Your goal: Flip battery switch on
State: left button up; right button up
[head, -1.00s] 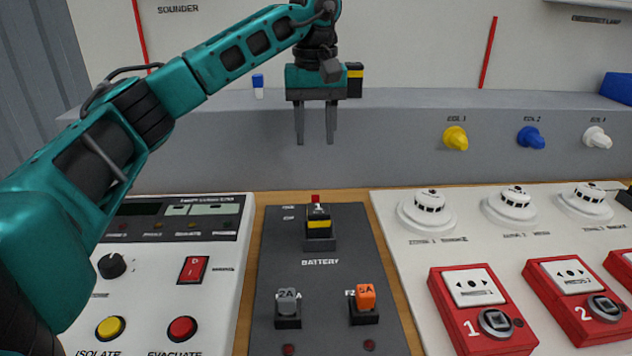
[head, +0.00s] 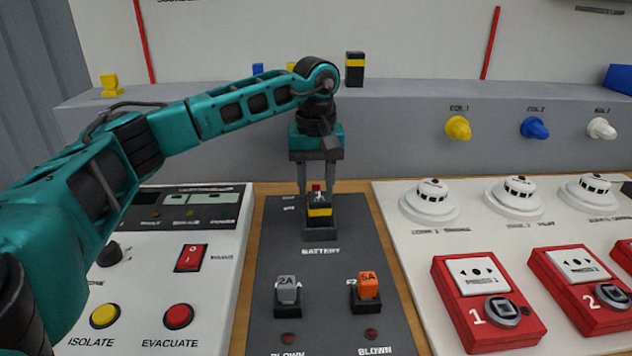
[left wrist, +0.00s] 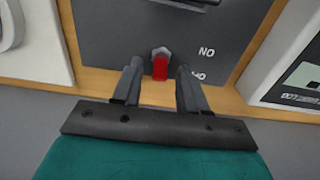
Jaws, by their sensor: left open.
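The battery switch is a small lever with a red tip (head: 316,187) at the back of the dark battery panel (head: 290,265), behind a black-and-yellow block (head: 319,212). In the left wrist view the red lever (left wrist: 160,68) leans from its grey nut toward the panel's back edge, level with the OFF label; the ON label (left wrist: 207,51) is on the other side, nearer me. My left gripper (head: 317,188) is open and points down. Its fingertips (left wrist: 159,68) appear on either side of the lever, with gaps.
A white control panel (head: 215,260) with a red rocker and buttons lies left. Right are white detectors (head: 430,202) and red call points (head: 485,300). Two fuses (head: 288,290) stand nearer on the battery panel. A grey ledge (head: 390,140) rises behind, with another black-and-yellow block (head: 355,69) on top.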

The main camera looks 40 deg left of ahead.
pick_arm(q)
grip_shut()
dwell(0.3)
jog(key=shift+s, duration=0.1)
jog(key=shift+s+d+f+t+y+b, duration=0.1)
jog(key=shift+s+d+t+y+b, duration=0.25)
jog(key=shift+t+y, duration=0.4)
jog(key=shift+s+d+f+t+y+b, duration=0.1)
jog(key=shift+s+d+t+y+b, duration=0.05)
jog(key=shift+t+y+b, duration=0.35)
jog(key=shift+s+d+t+y+b, duration=0.1)
jog(key=shift+t+y+b, duration=0.2)
jog(key=shift+t, duration=0.25)
jog(key=shift+s+d+t+y+b, duration=0.1)
jog(key=shift+s+t+y+b, duration=0.05)
jog(key=shift+t+y+b, duration=0.25)
